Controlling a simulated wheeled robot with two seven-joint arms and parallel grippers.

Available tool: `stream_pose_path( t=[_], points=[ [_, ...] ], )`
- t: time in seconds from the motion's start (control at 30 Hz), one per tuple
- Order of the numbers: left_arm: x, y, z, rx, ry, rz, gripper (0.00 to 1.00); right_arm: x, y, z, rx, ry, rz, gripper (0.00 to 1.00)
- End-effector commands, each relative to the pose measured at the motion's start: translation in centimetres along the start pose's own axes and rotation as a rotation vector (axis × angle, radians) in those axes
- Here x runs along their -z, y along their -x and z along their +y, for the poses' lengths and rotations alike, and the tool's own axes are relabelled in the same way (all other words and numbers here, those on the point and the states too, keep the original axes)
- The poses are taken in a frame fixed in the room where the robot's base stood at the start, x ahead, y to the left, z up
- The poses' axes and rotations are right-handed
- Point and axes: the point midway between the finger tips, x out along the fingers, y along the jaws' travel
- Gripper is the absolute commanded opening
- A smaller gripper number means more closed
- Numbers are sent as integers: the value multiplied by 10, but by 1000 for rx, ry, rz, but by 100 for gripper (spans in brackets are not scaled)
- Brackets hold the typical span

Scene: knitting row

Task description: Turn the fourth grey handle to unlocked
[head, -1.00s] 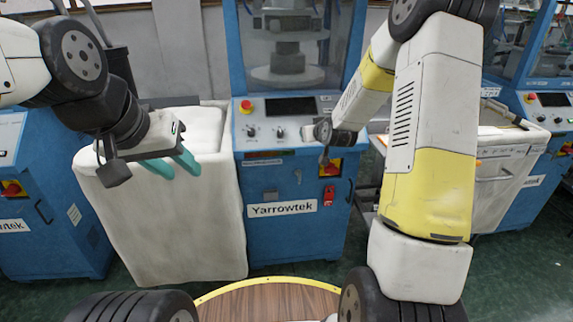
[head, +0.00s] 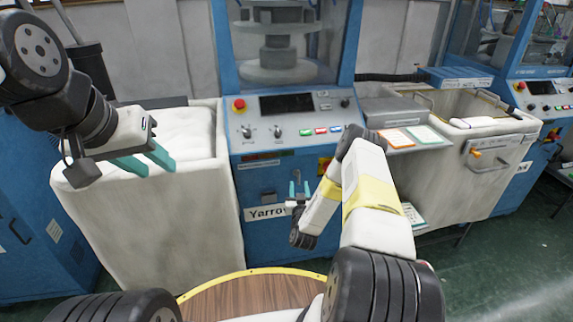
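The middle blue machine (head: 250,172) faces me, with its label partly hidden by my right gripper. A small grey latch or handle (head: 268,198) shows on its front, above the label; its lock position is too small to read. I cannot tell which handle is the fourth.
A white bin (head: 140,235) stands left of the middle machine. Its panel has a red button (head: 239,104) and dark knobs. A round wooden top (head: 240,298) is at the bottom.

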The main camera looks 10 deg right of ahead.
Motion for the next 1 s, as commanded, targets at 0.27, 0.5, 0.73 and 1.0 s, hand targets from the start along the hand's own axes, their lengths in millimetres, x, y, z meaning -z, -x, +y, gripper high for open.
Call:
stream_pose_path(
  t=[0.27, 0.5, 0.73, 1.0],
  points=[
    [0, 0, 0, 0, 0, 0, 36, 1, -44, 0, 0, 0, 3, 39],
    [0, 0, 0, 0, 0, 0, 36, 0, -69, 0, 1, 1, -1, 39],
    [0, 0, 0, 0, 0, 0, 36, 1, -72, 0, 2, 0, -1, 39],
    [0, 0, 0, 0, 0, 0, 36, 1, -72, 0, 2, 0, -1, 2]
  ],
)
